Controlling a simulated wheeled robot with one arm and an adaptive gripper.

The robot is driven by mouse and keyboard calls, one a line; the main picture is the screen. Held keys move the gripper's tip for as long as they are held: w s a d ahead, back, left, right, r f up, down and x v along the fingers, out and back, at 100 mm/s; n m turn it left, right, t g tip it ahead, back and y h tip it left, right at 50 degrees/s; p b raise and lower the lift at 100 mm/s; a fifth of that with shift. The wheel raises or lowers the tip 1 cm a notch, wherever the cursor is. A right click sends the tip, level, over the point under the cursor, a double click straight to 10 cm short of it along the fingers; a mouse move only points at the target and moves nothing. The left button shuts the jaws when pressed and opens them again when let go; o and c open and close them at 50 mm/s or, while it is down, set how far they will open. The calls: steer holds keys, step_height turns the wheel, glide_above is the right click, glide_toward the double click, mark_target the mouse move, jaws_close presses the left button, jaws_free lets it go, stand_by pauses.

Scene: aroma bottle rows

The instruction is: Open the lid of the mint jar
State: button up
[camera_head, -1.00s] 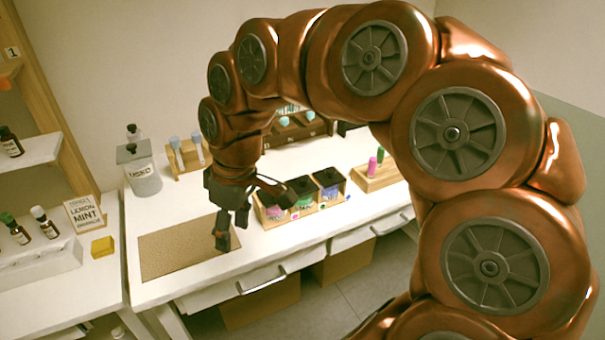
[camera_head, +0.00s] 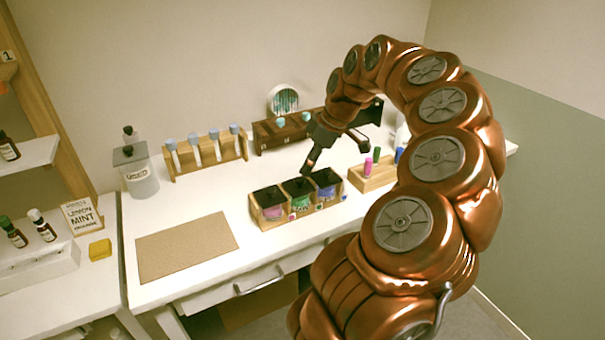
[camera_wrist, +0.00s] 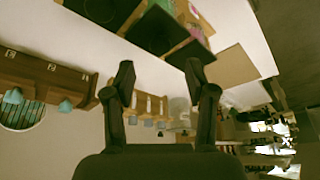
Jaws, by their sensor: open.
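Three square jars with dark lids stand in a row in a wooden holder (camera_head: 283,219) on the white bench. The left jar (camera_head: 272,212) has a pink label, the middle jar (camera_head: 302,202) a green label, and the right jar (camera_head: 328,191) a bluish one. I cannot read which is mint; green may suit it. All lids look shut. My gripper (camera_head: 335,156) is open and empty, above and behind the middle and right jars. In the wrist view my spread fingers (camera_wrist: 160,72) show with nothing between them, and dark lids (camera_wrist: 156,30) lie beyond at the top.
A rack of blue-capped tubes (camera_head: 208,156) and a dark wooden rack (camera_head: 285,131) stand at the back. A block with coloured vials (camera_head: 372,175) stands right of the jars. A brown mat (camera_head: 187,245) lies bare at left. A lemon mint sign (camera_head: 82,217) stands far left.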

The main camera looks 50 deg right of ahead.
mark_target(300, 180)
steer(key=shift+p+x, duration=0.7)
steer(key=shift+x, duration=2.05)
steer(key=shift+c, duration=0.2)
jaws_close()
